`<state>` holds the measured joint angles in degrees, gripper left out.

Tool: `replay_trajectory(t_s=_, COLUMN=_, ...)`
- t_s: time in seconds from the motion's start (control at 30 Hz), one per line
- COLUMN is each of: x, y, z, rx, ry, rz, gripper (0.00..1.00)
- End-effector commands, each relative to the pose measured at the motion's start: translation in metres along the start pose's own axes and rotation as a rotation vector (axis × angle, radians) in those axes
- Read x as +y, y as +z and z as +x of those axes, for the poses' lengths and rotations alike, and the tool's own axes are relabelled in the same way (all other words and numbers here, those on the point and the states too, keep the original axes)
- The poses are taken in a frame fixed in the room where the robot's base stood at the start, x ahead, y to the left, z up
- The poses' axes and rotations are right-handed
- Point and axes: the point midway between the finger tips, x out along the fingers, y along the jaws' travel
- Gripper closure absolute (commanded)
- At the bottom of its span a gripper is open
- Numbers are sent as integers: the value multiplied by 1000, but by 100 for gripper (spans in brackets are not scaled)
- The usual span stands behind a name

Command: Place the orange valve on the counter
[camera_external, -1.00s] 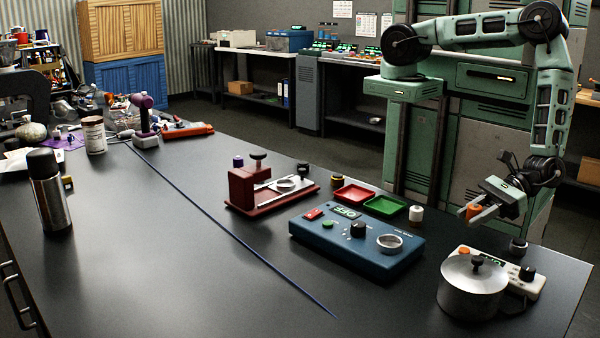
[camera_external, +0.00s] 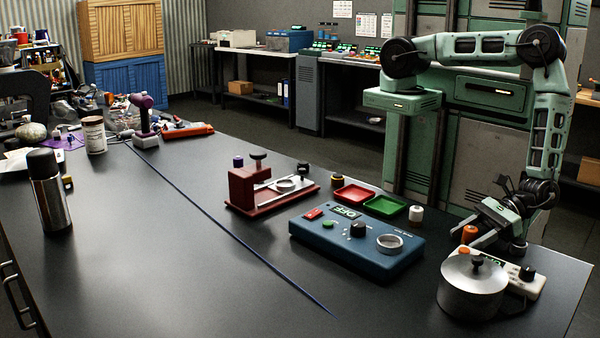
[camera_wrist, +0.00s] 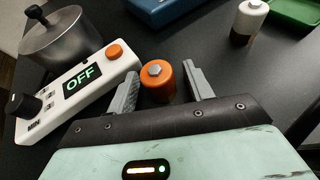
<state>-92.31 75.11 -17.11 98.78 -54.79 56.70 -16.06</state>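The orange valve (camera_external: 469,233) is a short orange cylinder with a grey hex top. It stands upright, seemingly on the dark counter (camera_external: 160,270), just behind the white OFF device. In the wrist view the valve (camera_wrist: 158,84) sits between the two grey fingers of my gripper (camera_wrist: 160,88), with a narrow gap on each side. My gripper is open around it and low over the counter; in the external view the gripper (camera_external: 480,238) partly surrounds the valve. The valve's lower end is partly hidden by the gripper body and the device.
The white device (camera_wrist: 80,85) with an orange button lies close to the left finger. A metal pot (camera_external: 472,290) stands beside it. A blue control box (camera_external: 350,245), white container (camera_external: 416,213), red tray (camera_external: 354,194) and green tray (camera_external: 385,206) are nearby. The counter's left half has free room.

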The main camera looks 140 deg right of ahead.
Motion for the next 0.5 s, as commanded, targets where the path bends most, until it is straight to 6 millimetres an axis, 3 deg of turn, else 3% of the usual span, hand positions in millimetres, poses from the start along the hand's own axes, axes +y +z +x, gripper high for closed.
replay_trajectory(t_s=0.23, x=0, y=5, z=-3, rx=0, ry=1, rz=0, gripper=49)
replay_trajectory(t_s=0.5, x=1, y=3, z=-41, rx=1, ry=2, rz=0, gripper=49)
